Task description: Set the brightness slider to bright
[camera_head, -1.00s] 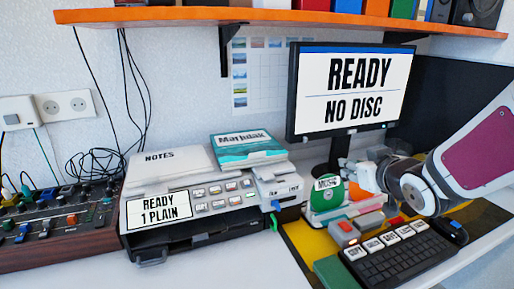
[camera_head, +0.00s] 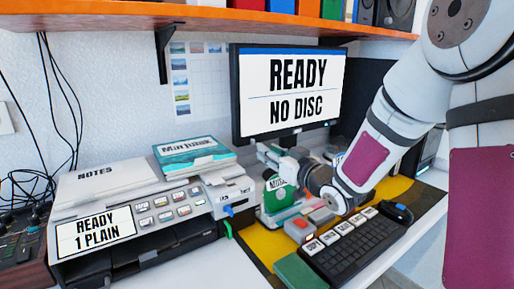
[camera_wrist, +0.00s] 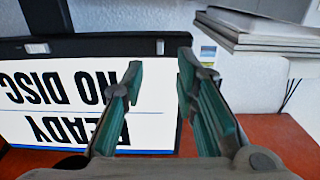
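My gripper (camera_head: 268,153) is in front of the monitor's (camera_head: 236,100) lower edge, above the green disc case (camera_head: 276,198). In the wrist view, my gripper (camera_wrist: 160,72) is open, with nothing between its two teal-padded fingers. The monitor (camera_wrist: 90,47) appears upside down there, reading READY NO DISC, with its dark bezel beyond the fingertips. A small pale mark (camera_wrist: 160,47) shows on that bezel; I cannot tell whether it is the brightness slider. I cannot make out a slider labelled for brightness in either view.
A grey printer (camera_head: 150,215) with button rows stands left, with a teal book (camera_head: 193,153) on top. A mixer (camera_head: 22,250) is at the far left. A keyboard (camera_head: 355,250) and mouse (camera_head: 397,212) lie at the front right. An orange shelf (camera_head: 200,21) hangs above.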

